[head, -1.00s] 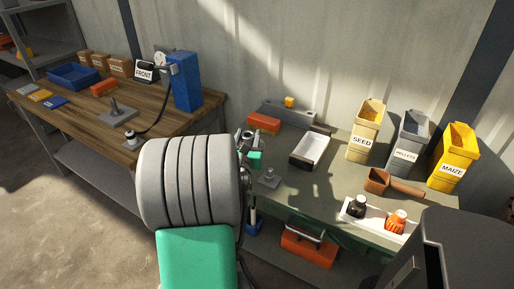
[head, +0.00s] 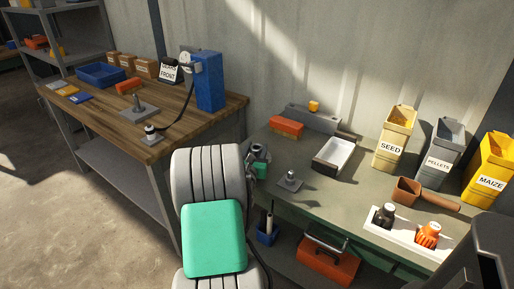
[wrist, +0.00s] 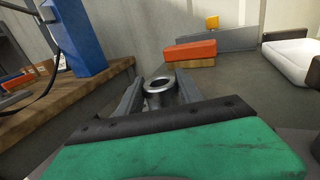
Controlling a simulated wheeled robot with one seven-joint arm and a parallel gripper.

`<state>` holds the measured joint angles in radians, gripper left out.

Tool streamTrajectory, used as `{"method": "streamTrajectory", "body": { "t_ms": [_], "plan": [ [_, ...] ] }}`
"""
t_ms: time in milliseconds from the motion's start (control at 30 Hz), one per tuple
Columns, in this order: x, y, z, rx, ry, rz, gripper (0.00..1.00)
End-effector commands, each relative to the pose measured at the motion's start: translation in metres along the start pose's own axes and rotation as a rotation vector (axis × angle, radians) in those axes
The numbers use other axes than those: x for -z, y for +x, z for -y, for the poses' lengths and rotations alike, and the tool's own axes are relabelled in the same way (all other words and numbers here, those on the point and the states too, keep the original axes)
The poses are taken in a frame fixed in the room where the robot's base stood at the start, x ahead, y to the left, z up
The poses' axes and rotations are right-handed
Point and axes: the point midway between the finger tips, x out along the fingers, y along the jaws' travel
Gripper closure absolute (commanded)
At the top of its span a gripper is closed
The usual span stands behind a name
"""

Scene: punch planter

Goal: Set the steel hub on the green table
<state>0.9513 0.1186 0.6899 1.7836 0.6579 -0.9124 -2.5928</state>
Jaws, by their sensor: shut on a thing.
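The steel hub (wrist: 160,86) is a grey ring with a round hole, between the two fingers of my gripper (wrist: 160,92) in the wrist view. My gripper is shut on it. In the head view my gripper (head: 258,158) is at the left end of the green table (head: 330,200), partly hidden behind my arm; the hub cannot be made out clearly there. I cannot tell its height above the table. A grey square base with a short upright post (head: 290,181) stands on the green table just right of my gripper.
A wooden bench (head: 185,118) stands left, with a blue column (head: 209,80) and posts on bases.

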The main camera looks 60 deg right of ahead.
Motion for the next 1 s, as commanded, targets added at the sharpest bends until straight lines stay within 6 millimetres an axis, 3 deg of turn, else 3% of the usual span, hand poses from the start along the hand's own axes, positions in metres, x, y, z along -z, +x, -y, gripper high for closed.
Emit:
{"method": "streamTrajectory", "body": {
  "t_ms": [167, 200, 433, 767, 1000],
  "plan": [
    [-0.002, 0.001, -0.001, -0.001, 0.001, 0.009, 1.00],
    [0.002, 0.000, 0.000, 0.000, 0.000, 0.000, 0.54],
    [0.001, 0.000, 0.000, 0.000, 0.000, 0.000, 0.35],
    [-0.001, -0.005, 0.000, -0.001, -0.001, 0.000, 0.35],
    [-0.001, -0.059, -0.002, -0.005, -0.003, 0.000, 0.35]
  ]
}}
